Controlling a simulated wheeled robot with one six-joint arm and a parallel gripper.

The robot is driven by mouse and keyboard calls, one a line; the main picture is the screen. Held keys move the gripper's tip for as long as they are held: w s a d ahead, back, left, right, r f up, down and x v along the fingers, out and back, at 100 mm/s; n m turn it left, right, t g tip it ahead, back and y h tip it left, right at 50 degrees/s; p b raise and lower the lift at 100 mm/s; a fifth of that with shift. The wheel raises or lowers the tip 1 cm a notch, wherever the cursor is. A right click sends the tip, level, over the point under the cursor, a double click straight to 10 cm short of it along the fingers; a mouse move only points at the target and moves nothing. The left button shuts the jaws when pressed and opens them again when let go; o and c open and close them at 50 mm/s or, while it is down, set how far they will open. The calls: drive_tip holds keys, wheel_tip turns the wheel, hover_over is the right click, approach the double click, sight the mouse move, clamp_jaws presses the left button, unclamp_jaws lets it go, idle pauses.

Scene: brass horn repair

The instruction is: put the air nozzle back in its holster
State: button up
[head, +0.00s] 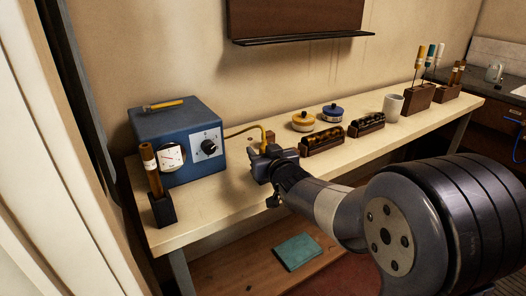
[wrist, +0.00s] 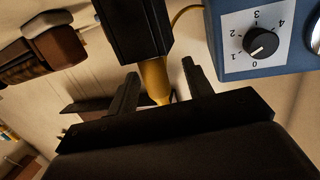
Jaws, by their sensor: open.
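In the wrist view a yellow tapered piece, seemingly the air nozzle (wrist: 154,78), projects from the end of a dark block (wrist: 138,28), perhaps the holster. My gripper (wrist: 160,73) is open, with one finger on each side of the yellow piece and gaps visible. In the head view my gripper (head: 264,164) is at the bench beside the blue box. The yellow hose (head: 250,128) runs from that box and bends down to my gripper, which hides its lower end. How deep the nozzle sits in the block I cannot tell.
The blue box (head: 168,118) with dial and gauge stands left of my gripper. The bench front is mostly bare.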

drive_tip(key=v, duration=1)
drive_tip(key=shift+s, duration=0.4)
drive_tip(key=shift+w+d, duration=0.1)
drive_tip(key=x, duration=1)
drive_tip(key=shift+w, duration=0.2)
drive_tip(key=shift+w+r, duration=0.2)
drive_tip(key=shift+r, duration=0.05)
drive_tip(key=shift+s+r+p, duration=0.1)
drive_tip(key=shift+r+p, duration=0.15)
drive_tip(key=shift+p, duration=0.2)
drive_tip(key=shift+f, duration=0.25)
